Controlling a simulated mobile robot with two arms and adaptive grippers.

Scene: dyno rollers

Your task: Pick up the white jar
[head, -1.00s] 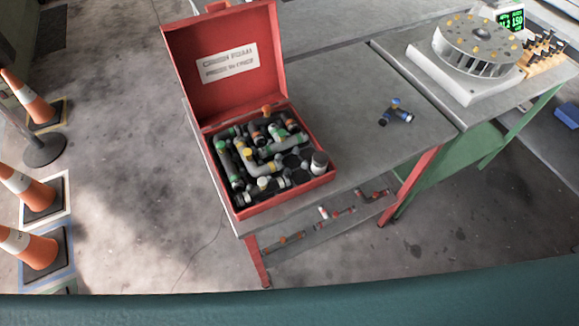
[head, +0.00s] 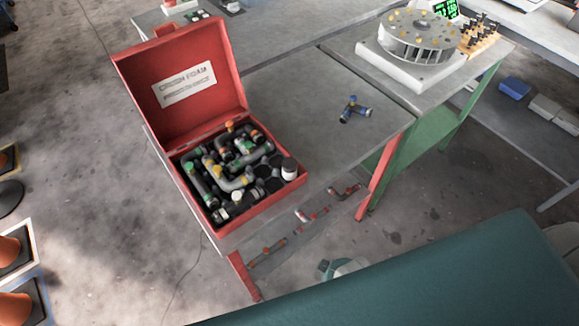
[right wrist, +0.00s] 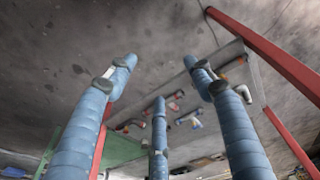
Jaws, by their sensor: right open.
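The white jar (head: 289,168) appears as a small pale cylinder with a dark top at the right corner inside the open red case (head: 262,207). The case stands on the near end of a grey bench. In the right wrist view, my right gripper (right wrist: 160,75) has its blue fingers spread, with nothing between them. It points at the floor and the bench's lower shelf, and the jar does not show there. My left gripper is not in view.
Pipe fittings (head: 228,172) crowd the case around the jar. The raised lid (head: 185,87) stands at the back. A blue-and-black fitting (head: 354,110) lies on the bench (head: 300,100), otherwise clear there. A lower shelf (head: 290,235) holds loose parts. A teal surface (head: 430,275) fills the front.

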